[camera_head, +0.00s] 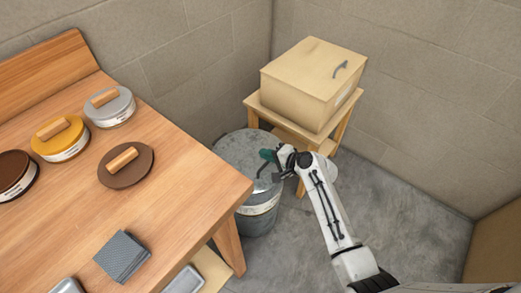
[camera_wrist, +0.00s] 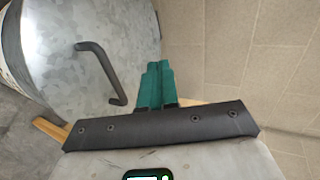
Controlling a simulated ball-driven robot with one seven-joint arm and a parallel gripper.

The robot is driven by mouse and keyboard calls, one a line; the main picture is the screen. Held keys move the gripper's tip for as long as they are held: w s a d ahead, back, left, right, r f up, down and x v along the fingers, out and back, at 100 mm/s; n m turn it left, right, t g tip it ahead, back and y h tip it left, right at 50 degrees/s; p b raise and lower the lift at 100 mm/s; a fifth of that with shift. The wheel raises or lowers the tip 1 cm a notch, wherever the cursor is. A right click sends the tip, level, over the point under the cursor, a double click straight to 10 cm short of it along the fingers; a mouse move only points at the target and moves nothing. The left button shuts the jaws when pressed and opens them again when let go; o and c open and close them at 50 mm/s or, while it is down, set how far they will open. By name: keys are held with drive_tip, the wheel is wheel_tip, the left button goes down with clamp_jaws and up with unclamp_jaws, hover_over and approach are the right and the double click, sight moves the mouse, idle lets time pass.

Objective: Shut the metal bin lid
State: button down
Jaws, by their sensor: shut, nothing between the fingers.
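The metal bin (camera_head: 258,222) stands on the floor between the wooden table and the small stool, with a white label on its side. Its round grey lid (camera_head: 240,148) covers the top; I cannot tell whether it sits fully flush. In the wrist view the lid (camera_wrist: 60,20) fills the upper left, with its dark bar handle (camera_wrist: 105,70) left of my fingers. My gripper (camera_head: 266,157) is at the lid's right side in the head view. Its teal fingers (camera_wrist: 158,68) are together and empty. I cannot tell whether they touch the lid.
A wooden table (camera_head: 185,205) at the left holds several round tins, a brown lid (camera_head: 115,174) and a grey block (camera_head: 122,257). A pale box (camera_head: 300,90) rests on a stool (camera_head: 343,122) behind the bin. Walls close the corner; floor (camera_head: 410,215) at the right is clear.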

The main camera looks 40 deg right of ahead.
sight(265, 166)
drive_tip(key=f+b, duration=0.1)
drive_tip(key=f, duration=0.1)
drive_tip(key=s+f+b, duration=0.1)
drive_tip(key=f, duration=0.1)
drive_tip(key=s+f+b, duration=0.1)
drive_tip(key=f+b, duration=0.1)
drive_tip(key=shift+d+f, duration=0.15)
drive_tip(key=shift+f, duration=0.05)
drive_tip(key=shift+s, duration=0.1)
